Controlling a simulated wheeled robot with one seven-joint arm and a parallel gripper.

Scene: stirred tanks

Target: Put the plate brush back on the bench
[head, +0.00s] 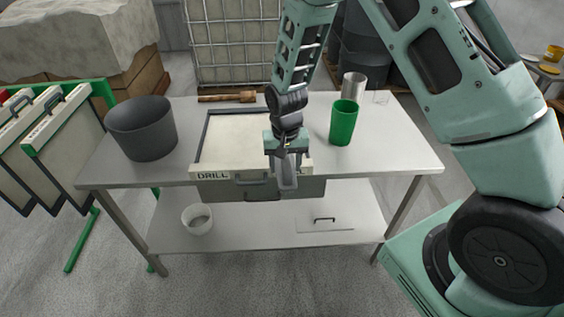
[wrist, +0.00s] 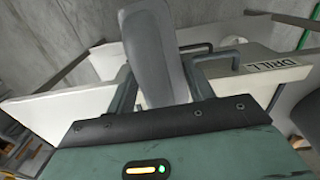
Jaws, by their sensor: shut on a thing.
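My gripper (head: 287,151) is shut on a grey scoop-like tool (head: 289,178), which hangs down at the front edge of the bench (head: 385,150). In the wrist view the grey tool (wrist: 155,55) rises between the two fingers. A brown, long-handled thing that looks like the plate brush (head: 228,97) lies along the back of the bench, left of the arm and well apart from my gripper. Its bristles are too small to make out.
A cream panel labelled DRILL (head: 222,145) lies behind and left of my gripper. A dark grey bucket (head: 142,130), a green cup (head: 343,122) and a metal beaker (head: 353,86) stand on the bench. A white bowl (head: 197,219) sits on the lower shelf. The bench's right front is clear.

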